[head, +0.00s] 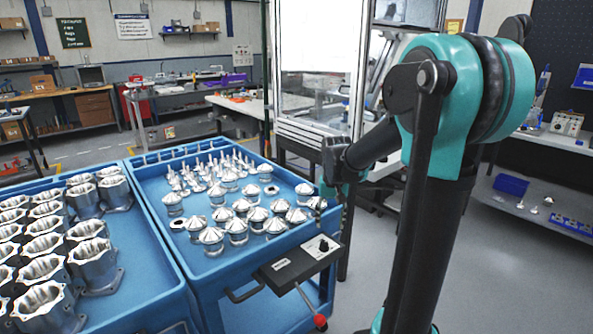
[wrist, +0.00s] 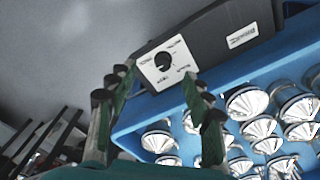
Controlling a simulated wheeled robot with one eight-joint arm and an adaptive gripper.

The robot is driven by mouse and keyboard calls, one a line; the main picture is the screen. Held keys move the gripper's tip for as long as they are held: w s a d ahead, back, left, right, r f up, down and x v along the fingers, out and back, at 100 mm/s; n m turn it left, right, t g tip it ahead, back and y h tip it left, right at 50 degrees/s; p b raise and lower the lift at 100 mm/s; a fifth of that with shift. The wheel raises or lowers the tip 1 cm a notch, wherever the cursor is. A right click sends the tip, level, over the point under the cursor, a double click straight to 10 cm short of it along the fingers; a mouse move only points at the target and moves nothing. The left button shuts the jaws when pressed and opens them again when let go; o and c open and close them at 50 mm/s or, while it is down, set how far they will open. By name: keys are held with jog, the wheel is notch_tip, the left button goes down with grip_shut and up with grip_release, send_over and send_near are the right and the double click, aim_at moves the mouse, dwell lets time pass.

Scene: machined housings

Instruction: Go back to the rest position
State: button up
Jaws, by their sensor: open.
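My gripper (wrist: 157,92) is open and empty in the wrist view, its two dark fingers spread apart. In the head view my gripper (head: 331,204) is partly hidden by the arm and hangs by the right edge of the right blue cart (head: 175,240). Between and beyond the fingers in the wrist view is a black control box with a pale panel and a dark knob (wrist: 163,61). The same control box (head: 297,264) is fixed to the cart's front corner in the head view.
Several shiny cone-topped parts (head: 237,230) and thin upright parts stand on the right cart. The left cart (head: 125,295) carries several metal housings (head: 95,265). A glass-walled machine (head: 315,85) stands behind. Open floor (head: 520,275) lies to the right.

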jog(key=s+d+f+t, duration=0.1)
jog(key=s+f, duration=0.3)
jog(key=s, duration=0.5)
jog(key=s+d+f+n+t, duration=0.1)
jog(key=s+f, duration=0.3)
jog(key=s, duration=0.5)
jog(key=shift+s+d+f+n+t, duration=0.3)
jog(key=shift+s+d+t, duration=0.15)
jog(key=shift+t, duration=0.35)
